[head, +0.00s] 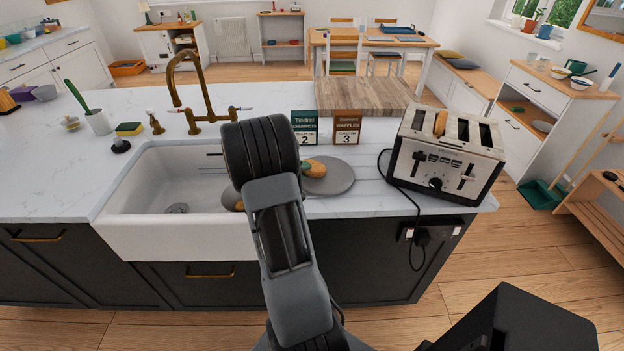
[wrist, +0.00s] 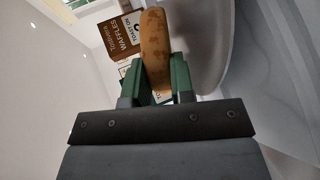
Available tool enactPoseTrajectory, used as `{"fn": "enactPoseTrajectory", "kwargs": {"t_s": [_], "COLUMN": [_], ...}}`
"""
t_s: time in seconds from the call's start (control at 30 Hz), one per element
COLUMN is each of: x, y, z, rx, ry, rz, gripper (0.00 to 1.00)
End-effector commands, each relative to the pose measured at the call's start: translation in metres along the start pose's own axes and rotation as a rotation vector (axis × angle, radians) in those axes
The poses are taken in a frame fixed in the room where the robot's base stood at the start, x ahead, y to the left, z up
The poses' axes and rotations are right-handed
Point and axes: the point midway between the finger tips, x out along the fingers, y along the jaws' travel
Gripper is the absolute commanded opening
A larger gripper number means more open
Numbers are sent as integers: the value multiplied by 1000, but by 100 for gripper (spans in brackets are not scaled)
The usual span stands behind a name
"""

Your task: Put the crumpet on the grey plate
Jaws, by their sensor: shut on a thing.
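The crumpet (wrist: 155,38), a golden-brown disc seen edge-on in the wrist view, is held between the green fingers of my gripper (wrist: 158,78). In the head view the crumpet (head: 316,168) shows just right of my arm, overlapping the left part of the grey plate. The grey plate (head: 339,180) lies on the worktop right of the sink. It also shows beside the crumpet in the wrist view (wrist: 207,45). I cannot tell whether the crumpet touches it. My gripper (head: 304,167) is mostly hidden behind my arm in the head view.
A toaster (head: 443,160) with bread in one slot stands right of the plate, its cable trailing nearby. Two cards, crumpets (head: 304,128) and waffles (head: 346,128), stand behind the plate before a wooden board (head: 365,94). A brown item (head: 239,206) shows partly behind my arm, near the sink (head: 165,215).

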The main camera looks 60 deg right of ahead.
Motion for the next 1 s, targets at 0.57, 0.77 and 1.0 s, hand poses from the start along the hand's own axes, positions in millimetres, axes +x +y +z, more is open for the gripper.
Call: {"fn": "enactPoseTrajectory", "kwargs": {"t_s": [0.57, 0.77, 1.0], "x": [1, 1, -8], "y": [-4, -4, -4], "z": [0, 0, -1], "rx": [0, 0, 0], "ry": [0, 0, 2], "rz": [0, 0, 1], "gripper": [32, 40, 40]}}
